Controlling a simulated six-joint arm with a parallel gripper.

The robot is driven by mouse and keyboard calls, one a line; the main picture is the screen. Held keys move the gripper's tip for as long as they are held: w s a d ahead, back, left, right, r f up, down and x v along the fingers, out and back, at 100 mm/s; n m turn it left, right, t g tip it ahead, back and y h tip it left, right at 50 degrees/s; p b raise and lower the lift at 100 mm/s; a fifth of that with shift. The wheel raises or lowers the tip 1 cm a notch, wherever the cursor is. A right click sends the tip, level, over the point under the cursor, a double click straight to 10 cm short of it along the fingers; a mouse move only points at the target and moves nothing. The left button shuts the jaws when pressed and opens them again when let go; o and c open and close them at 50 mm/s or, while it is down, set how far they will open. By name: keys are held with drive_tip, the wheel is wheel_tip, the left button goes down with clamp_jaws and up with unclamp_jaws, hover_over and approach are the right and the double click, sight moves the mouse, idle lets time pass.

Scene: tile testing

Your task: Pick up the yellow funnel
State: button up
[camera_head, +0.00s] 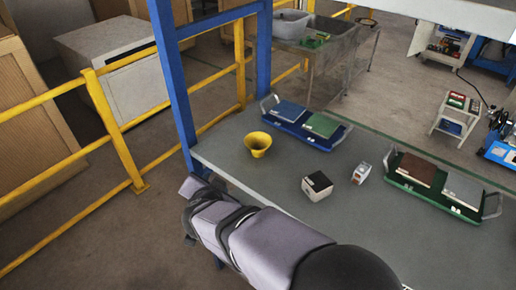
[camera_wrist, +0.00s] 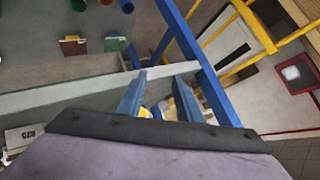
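The fingers are not clear there. Small yellow patches show low between the fingers in the wrist view; I cannot tell what they are.
A small black-topped box (camera_head: 317,186) and a small white item (camera_head: 361,173) stand right of the funnel. A blue tray (camera_head: 289,127) and a green tray (camera_head: 405,188) hold flat tiles. A blue post (camera_head: 180,100) rises at the table's left corner, near yellow railings (camera_head: 120,145).

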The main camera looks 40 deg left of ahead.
sight(266, 147)
drive_tip(key=w+d+r+m+t+h, duration=0.1)
drive_tip(key=w+t, duration=0.1)
drive_tip(key=w, duration=0.2)
drive_tip(key=w+d+r+m+t+h+b, duration=0.1)
drive_tip(key=w+d+m+t, duration=0.1)
drive_tip(key=w, duration=0.2)
drive_tip(key=w+d+m+t, duration=0.1)
drive_tip(key=w+m, duration=0.1)
drive_tip(key=w, duration=0.2)
drive_tip(key=shift+w+d+r+t+h+b, duration=0.15)
drive_tip(key=shift+d+r+t+h+b, duration=0.15)
drive_tip(key=shift+r+t+h, duration=0.1)
drive_tip(key=shift+w+d+r, duration=0.15)
drive_tip(key=shift+w, duration=0.1)
drive_tip(key=shift+r+p+x, duration=0.2)
drive_tip(key=shift+p+x, duration=1.6)
drive_tip(key=shift+x, duration=1.4)
drive_tip(key=shift+w+a+f, duration=0.2)
drive_tip(key=shift+w, duration=0.25)
drive_tip(key=shift+c, duration=0.6)
clamp_jaws()
